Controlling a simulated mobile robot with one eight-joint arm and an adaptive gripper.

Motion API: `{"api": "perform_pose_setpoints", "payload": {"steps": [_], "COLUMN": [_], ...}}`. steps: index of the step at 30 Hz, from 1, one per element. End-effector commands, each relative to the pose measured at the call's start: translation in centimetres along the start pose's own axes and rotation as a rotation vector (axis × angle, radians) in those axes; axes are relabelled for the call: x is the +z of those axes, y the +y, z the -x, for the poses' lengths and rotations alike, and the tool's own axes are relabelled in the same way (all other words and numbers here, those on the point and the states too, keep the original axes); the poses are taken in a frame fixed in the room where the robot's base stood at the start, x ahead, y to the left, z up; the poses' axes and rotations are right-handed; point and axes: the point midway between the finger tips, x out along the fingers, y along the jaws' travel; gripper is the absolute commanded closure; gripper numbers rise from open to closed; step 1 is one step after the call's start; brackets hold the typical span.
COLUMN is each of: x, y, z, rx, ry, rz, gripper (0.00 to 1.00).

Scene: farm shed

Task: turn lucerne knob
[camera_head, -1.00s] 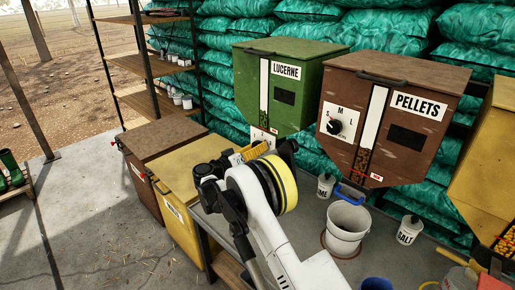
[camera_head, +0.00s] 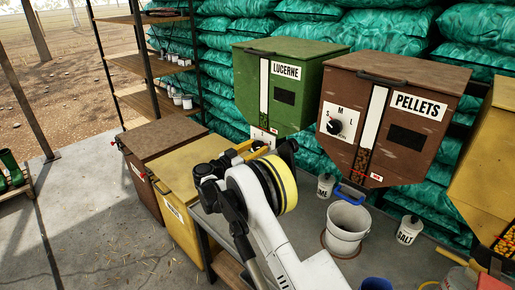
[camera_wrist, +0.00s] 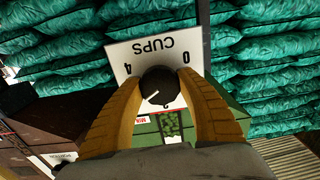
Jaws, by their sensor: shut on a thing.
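The green lucerne bin (camera_head: 310,90) hangs at the back, left of the pellets bin. Its white dial plate (camera_head: 262,136) shows partly above my gripper (camera_head: 257,147); the knob is hidden in the head view. In the wrist view the plate (camera_wrist: 150,50) appears upside down, reading CUPS with 0, 4 and a partly covered 2. The round black lucerne knob (camera_wrist: 159,87) sits at its middle. Its white pointer line slants toward the lower left of the picture, between 4 and 2. The yellow fingers of my gripper (camera_wrist: 160,90) are closed on the knob's two sides.
The brown pellets bin (camera_head: 390,115) with its own S-M-L knob (camera_head: 334,127) hangs close on the right. Below stand a white bucket (camera_head: 346,228) and a salt tub (camera_head: 409,230). Brown and yellow floor bins (camera_head: 178,180) stand at the left.

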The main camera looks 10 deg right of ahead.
Motion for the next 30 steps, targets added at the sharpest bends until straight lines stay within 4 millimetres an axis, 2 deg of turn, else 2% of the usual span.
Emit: {"api": "perform_pose_setpoints", "payload": {"steps": [9,10,12,23,26,30], "x": [-0.1,-0.1,-0.1,0.0,0.0,0.0], "y": [0.0,0.0,0.0,0.0,-0.1,-0.1], "z": [-0.1,-0.1,-0.1,0.5,1.9,5.0], "rx": [-0.001,-0.001,0.0,-0.001,-0.002,-0.004], "ry": [0.002,0.002,0.001,0.0,0.0,0.001], "rz": [0.0,0.001,0.001,0.001,0.001,0.001], "gripper": [0.87,0.47,0.32,0.32,0.32,0.32]}}
